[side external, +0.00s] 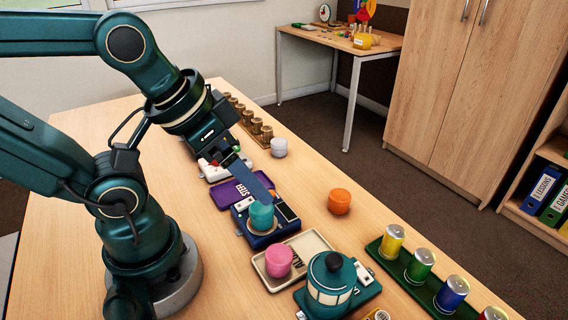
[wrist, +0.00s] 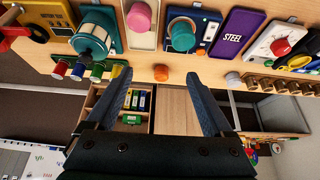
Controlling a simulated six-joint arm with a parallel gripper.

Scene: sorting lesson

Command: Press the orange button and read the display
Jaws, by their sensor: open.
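A blue device (side external: 250,238) stands mid-table with a teal cylinder (side external: 261,216) on its round plate and a small dark display (side external: 287,212). In the wrist view the device (wrist: 208,21) shows near the top; I cannot read its display. An orange cylinder (side external: 340,201) stands alone on the table to the right of the device, and also shows in the wrist view (wrist: 161,73).
A purple STEEL tray (side external: 228,195) lies behind the device. A green rack (side external: 395,265) holds several cans. Table around the orange cylinder is clear.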

